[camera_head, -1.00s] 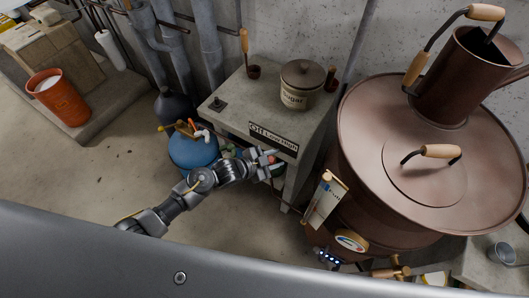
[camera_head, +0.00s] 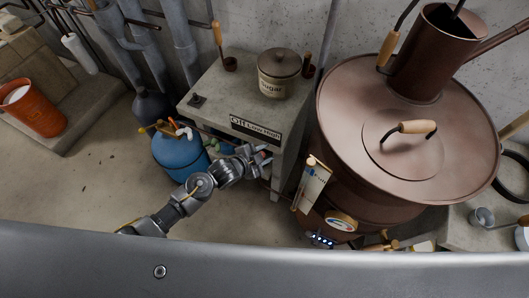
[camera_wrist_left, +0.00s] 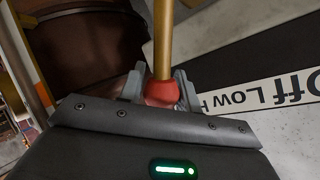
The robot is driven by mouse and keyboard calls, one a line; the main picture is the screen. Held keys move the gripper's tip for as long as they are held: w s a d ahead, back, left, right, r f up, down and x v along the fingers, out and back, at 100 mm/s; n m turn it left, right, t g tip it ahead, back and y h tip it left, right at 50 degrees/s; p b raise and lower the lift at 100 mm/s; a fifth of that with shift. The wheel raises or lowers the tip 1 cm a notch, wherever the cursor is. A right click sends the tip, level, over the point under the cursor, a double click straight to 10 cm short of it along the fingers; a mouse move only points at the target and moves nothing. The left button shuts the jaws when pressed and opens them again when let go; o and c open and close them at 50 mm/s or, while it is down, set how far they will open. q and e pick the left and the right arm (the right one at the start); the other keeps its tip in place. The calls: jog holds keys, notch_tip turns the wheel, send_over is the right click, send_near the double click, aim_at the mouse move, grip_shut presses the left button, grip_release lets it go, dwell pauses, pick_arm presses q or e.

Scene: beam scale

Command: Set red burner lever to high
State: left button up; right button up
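The red burner lever has a round red knob (camera_wrist_left: 160,92) on a brass rod (camera_wrist_left: 163,40), seen in the left wrist view. My left gripper (camera_wrist_left: 160,88) has a finger on each side of the knob, close against it. In the head view my left gripper (camera_head: 264,156) is in front of the grey stand, below the High end of the "Off Low High" label (camera_head: 256,130). The knob is mostly hidden there. The label also shows upside down in the wrist view (camera_wrist_left: 270,95), its High end hidden. My right gripper is not in view.
A large copper boiler (camera_head: 345,100) stands close to the right of the gripper. A blue gas tank (camera_head: 178,158) is to its left. A sugar pot (camera_head: 278,75) sits on the grey stand (camera_head: 215,100). Open floor (camera_head: 90,185) lies at left.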

pick_arm(q)
jog(key=o, duration=0.4)
jog(key=shift+c, duration=0.2)
jog(key=b+v, duration=0.1)
jog(key=v, duration=0.9)
jog(key=shift+s+a+r, duration=0.15)
jog(key=shift+s+a, duration=0.05)
jog(key=shift+s, duration=0.05)
